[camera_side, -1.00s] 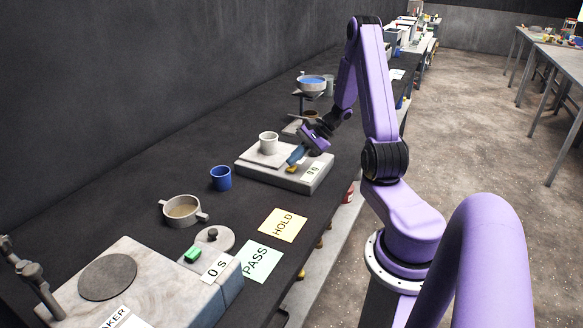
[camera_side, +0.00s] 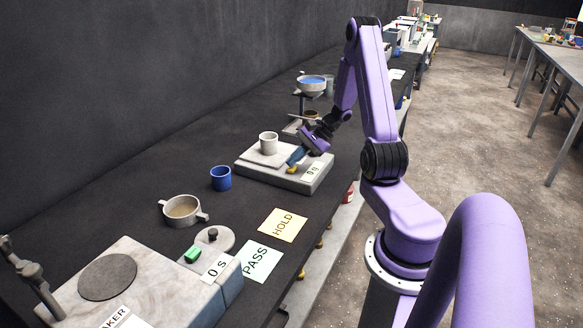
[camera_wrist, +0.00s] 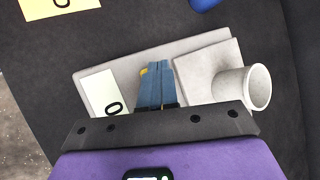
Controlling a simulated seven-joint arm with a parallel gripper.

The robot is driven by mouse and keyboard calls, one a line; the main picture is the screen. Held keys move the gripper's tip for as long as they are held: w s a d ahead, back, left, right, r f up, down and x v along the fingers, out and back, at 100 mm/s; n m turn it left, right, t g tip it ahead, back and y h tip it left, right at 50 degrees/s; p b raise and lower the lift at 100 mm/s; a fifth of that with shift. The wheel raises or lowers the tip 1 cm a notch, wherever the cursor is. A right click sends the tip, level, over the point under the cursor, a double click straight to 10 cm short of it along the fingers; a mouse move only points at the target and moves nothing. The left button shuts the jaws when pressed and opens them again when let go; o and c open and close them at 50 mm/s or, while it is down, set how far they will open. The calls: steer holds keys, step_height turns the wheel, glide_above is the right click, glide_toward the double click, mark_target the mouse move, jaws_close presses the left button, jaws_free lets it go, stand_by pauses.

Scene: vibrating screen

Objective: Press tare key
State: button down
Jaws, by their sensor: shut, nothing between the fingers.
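The scale (camera_side: 250,171) is a light grey box on the dark bench, with a pale display (camera_side: 311,172) on its front right. A white cup (camera_side: 268,143) stands on its square pan (camera_wrist: 196,78). The small yellow tare key (camera_side: 292,169) is between the pan and the display. My gripper (camera_side: 292,163) points down at the key with its blue fingers together and empty. In the wrist view the fingertips (camera_wrist: 155,65) cover most of the key, with a yellow edge (camera_wrist: 144,71) showing at their left. I cannot tell whether the key is pressed down.
A blue cup (camera_side: 221,178) and a two-handled pan (camera_side: 183,209) stand left of the scale. HOLD (camera_side: 283,225) and PASS (camera_side: 257,261) cards lie nearer. A shaker (camera_side: 107,276) is in the foreground. A stand with a blue-filled bowl (camera_side: 312,85) is behind.

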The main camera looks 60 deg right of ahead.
mark_target(295, 167)
steer(key=shift+r, duration=0.8)
steer(key=shift+r, duration=2.5)
steer(key=s+a+r+n+g, duration=0.15)
steer(key=a+n+g, duration=0.25)
steer(key=a+n, duration=0.5)
steer(key=s+a+r+n+g, duration=0.15)
steer(key=a+n+g, duration=0.25)
steer(key=a, duration=1)
steer(key=s+a+r+n+h, duration=0.1)
steer(key=s+a+n+h, duration=0.2)
steer(key=s+n, duration=0.6)
steer(key=s+a+r+n+t+h, duration=0.1)
steer(key=s+a+n+h, duration=0.1)
steer(key=s+a+n, duration=0.3)
steer(key=s+n, duration=0.4)
steer(key=shift+s+a+r+h, duration=0.15)
steer(key=shift+a+r+h, duration=0.05)
steer(key=shift+a+h, duration=0.2)
